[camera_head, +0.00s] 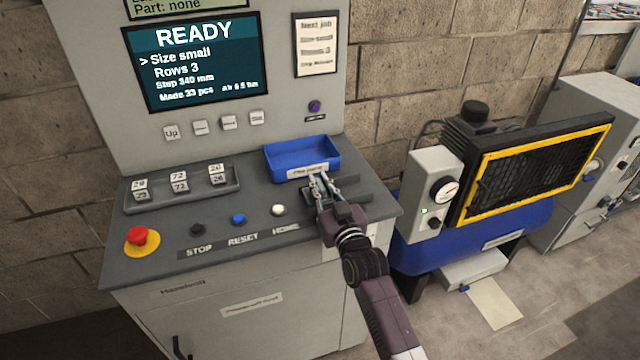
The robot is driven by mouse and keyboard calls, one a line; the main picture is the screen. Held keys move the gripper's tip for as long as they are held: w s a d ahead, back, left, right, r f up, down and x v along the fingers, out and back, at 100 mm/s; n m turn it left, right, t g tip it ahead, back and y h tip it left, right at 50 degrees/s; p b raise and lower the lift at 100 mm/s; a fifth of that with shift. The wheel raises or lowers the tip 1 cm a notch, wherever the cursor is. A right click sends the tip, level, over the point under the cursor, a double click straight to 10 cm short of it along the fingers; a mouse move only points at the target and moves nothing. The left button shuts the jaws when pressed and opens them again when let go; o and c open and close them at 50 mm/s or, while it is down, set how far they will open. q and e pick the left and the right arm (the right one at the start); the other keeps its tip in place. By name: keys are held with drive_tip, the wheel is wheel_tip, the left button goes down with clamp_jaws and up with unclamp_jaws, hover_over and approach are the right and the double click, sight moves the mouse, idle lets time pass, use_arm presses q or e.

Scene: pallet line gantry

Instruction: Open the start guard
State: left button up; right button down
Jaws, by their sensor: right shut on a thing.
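My right gripper (319,183) reaches in from the lower right over the right end of the control panel. Its fingers are shut on a small part there, which I take to be the start guard; the gripper hides most of it. A dark base (348,186) shows beside the fingers. I cannot tell how far the guard is tilted. The spot is right of the white HOME button (278,210), just in front of the blue tray (272,163). My left gripper is not in view.
The sloped panel (215,218) also carries a red emergency button (138,236), a black STOP button (197,230), a blue RESET button (238,219) and a rack of number tiles (181,190). The screen (190,60) reads READY. A blue compressor (470,235) stands to the right.

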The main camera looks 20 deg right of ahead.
drive_tip(key=d, duration=0.8)
drive_tip(key=shift+w+d, duration=0.15)
drive_tip(key=c, duration=1.9)
unclamp_jaws()
drive_tip(key=shift+c, duration=0.2)
drive_tip(key=s, duration=1.2)
drive_tip(key=shift+d, duration=0.15)
